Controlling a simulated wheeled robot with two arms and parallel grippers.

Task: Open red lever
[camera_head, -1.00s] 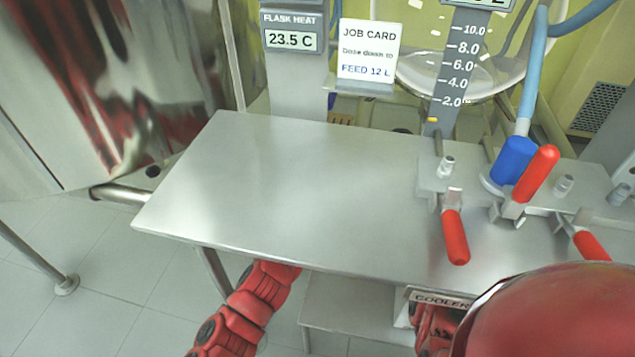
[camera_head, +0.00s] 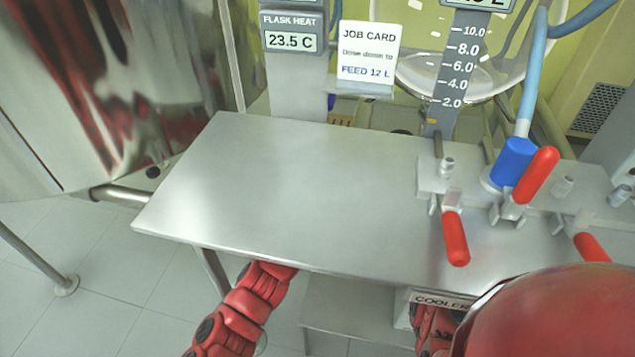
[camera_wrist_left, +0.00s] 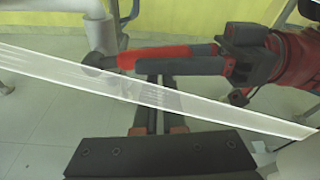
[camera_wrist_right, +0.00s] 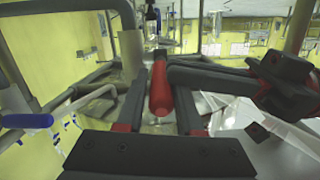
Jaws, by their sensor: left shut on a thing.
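Three red levers (camera_head: 455,237), (camera_head: 535,175), (camera_head: 591,247) show on the valve fittings at the bench's right in the head view. My left arm reaches under the bench, so its gripper is hidden there. In the left wrist view, my left gripper's fingers (camera_wrist_left: 160,108) are close together and reach a red lever-like bar (camera_wrist_left: 128,59) beside a grey pipe joint; part of the hold is obscured. In the right wrist view, my right gripper (camera_wrist_right: 158,112) has its fingers apart, with a red lever (camera_wrist_right: 160,92) showing between them. Contact there cannot be told.
The steel bench top (camera_head: 270,190) is bare at left and middle. A blue connector (camera_head: 513,160) with a hose stands among the fittings. A job card (camera_head: 367,55) reads FEED 12 L. A label reading COOLER (camera_head: 440,299) shows below the bench's front edge.

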